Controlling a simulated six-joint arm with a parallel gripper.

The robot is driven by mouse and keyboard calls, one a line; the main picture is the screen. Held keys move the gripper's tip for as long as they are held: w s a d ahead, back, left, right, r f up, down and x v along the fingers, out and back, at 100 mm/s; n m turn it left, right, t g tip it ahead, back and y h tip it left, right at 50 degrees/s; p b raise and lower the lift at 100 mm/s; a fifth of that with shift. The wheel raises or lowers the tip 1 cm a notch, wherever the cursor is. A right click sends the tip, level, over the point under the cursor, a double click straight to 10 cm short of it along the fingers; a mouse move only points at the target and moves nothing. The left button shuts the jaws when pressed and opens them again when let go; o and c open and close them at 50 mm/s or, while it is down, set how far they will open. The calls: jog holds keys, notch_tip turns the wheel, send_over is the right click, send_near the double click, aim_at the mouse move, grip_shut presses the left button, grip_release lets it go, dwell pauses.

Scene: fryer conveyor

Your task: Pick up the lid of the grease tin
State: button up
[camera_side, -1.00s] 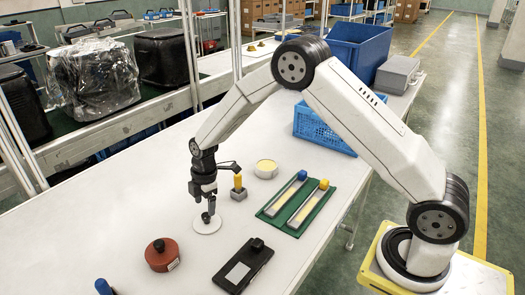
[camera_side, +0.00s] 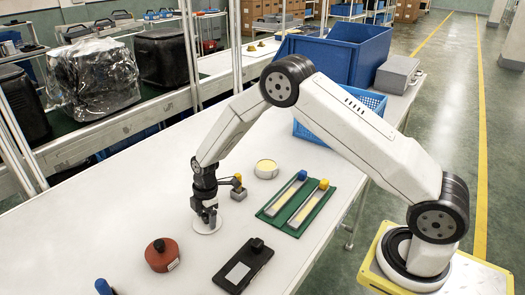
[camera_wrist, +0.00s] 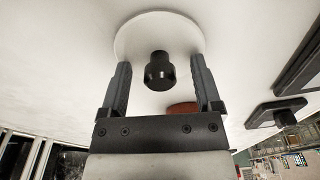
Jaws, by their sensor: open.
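The lid (camera_side: 204,229) is a flat white disc with a black knob, lying on the white table. In the wrist view the lid (camera_wrist: 135,35) is at the top, and its black knob (camera_wrist: 159,72) stands between my two fingers. My gripper (camera_side: 209,216) is open over the lid, with a finger on each side of the knob and visible space on both sides. In the side view my gripper hides most of the knob. A round pale tin with yellowish contents (camera_side: 266,168), likely the grease tin, stands uncovered behind and right of the lid.
A small grey block with a yellow top (camera_side: 239,193) stands close behind my gripper. A green mat (camera_side: 290,229) with two long pieces lies to the right. A red round container (camera_side: 162,258) and a black plate (camera_side: 255,254) are in front. Table left of the lid is clear.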

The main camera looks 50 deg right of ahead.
dwell(0.3)
grip_shut()
jog(key=shift+r, duration=0.1)
jog(key=shift+r, duration=0.75)
jog(key=s+d+r, duration=0.1)
jog(key=s+r, duration=1)
jog(key=s, duration=0.3)
jog(key=shift+r, duration=0.15)
dwell(0.3)
